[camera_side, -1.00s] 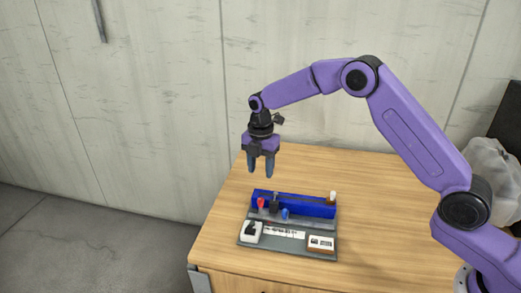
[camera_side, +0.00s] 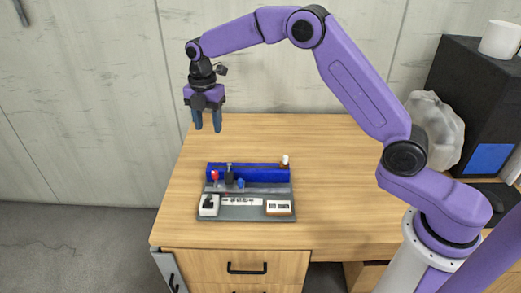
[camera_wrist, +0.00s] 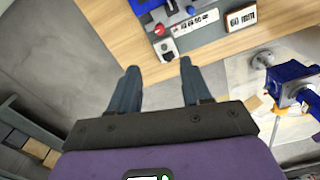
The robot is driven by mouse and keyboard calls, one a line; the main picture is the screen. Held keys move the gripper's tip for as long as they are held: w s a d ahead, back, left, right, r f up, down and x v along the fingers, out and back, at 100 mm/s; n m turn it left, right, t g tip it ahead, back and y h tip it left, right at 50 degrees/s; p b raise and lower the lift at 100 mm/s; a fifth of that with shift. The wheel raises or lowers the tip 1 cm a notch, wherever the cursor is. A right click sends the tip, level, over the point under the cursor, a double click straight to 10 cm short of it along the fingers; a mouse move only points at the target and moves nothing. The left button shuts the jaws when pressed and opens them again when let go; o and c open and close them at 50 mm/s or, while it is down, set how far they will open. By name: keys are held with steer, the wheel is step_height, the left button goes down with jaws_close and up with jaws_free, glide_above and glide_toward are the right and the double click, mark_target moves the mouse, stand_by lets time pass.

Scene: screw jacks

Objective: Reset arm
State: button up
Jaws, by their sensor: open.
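My gripper (camera_side: 207,120) hangs above the back left part of the wooden desk, fingers down, apart and empty. In the wrist view its two dark fingers (camera_wrist: 157,85) are spread with nothing between them. The screw jack set stands on a grey base plate (camera_side: 270,213) on the desk, below and right of the gripper and apart from it. It carries a blue block (camera_side: 262,174), a red knob (camera_side: 214,175), a dark upright piece (camera_side: 229,175) and a small blue piece (camera_side: 240,183). A display box (camera_side: 278,208) sits at the front right; in the wrist view it reads "60 mm".
The wooden desk (camera_side: 340,165) has free room right of the base plate. A black box (camera_side: 470,75) with a white cup (camera_side: 500,39) and a translucent bag (camera_side: 435,128) stand at the right. The wall is behind.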

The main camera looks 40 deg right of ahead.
steer(key=s+a+r+m, duration=0.1)
steer(key=s+r+m, duration=0.2)
steer(key=s, duration=0.6)
steer(key=s+a+r+m, duration=0.1)
steer(key=s+r+m, duration=0.1)
steer(key=s, duration=0.8)
steer(key=s+d+m, duration=0.3)
steer(key=s+d, duration=0.2)
steer(key=s, duration=0.6)
steer(key=s+d+f+m, duration=0.1)
steer(key=s+d+m, duration=0.2)
steer(key=s, duration=0.9)
steer(key=d, duration=0.3)
steer(key=shift+s+f+m, duration=0.25)
steer(key=shift+s+m, duration=0.05)
